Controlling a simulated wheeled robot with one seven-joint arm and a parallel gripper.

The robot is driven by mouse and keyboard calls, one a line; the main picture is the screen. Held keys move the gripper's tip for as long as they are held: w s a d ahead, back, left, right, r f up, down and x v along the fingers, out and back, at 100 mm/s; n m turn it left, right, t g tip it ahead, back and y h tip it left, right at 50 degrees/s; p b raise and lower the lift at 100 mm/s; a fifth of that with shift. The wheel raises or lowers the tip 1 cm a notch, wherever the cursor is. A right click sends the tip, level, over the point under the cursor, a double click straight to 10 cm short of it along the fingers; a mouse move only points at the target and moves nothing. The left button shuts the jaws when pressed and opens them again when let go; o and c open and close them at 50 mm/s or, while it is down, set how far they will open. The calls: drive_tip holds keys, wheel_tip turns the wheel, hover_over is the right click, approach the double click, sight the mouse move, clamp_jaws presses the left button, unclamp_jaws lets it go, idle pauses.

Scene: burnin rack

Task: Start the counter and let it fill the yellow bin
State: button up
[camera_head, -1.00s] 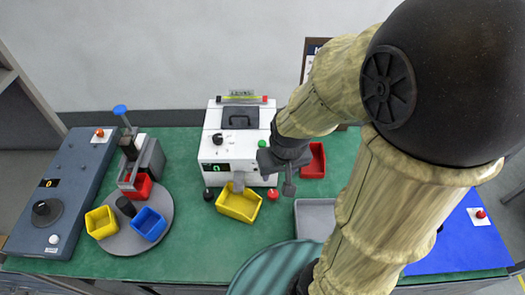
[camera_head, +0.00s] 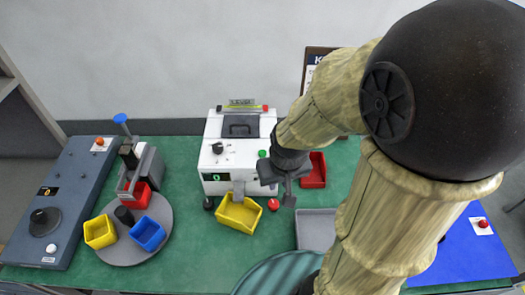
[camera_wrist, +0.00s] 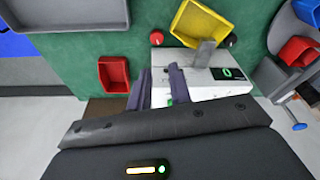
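The counter (camera_head: 238,160) is a white box machine at the back middle of the green table, with a display reading 0, a dark knob and a green button (camera_head: 262,154) on its right side. The yellow bin (camera_head: 239,216) stands under its grey spout and looks empty; it also shows in the wrist view (camera_wrist: 197,22). My gripper (camera_head: 286,195) is in the air by the counter's front right corner. In the wrist view its two fingers (camera_wrist: 158,88) are apart with nothing held. A small green spot, probably the button, shows between them.
A black knob (camera_head: 208,203) and a red knob (camera_head: 273,204) flank the yellow bin. A red bin (camera_head: 314,172) stands right of the counter, near a grey tray (camera_head: 316,226). A grey turntable (camera_head: 127,255) with small bins is at left.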

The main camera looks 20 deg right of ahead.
clamp_jaws()
idle(1.4)
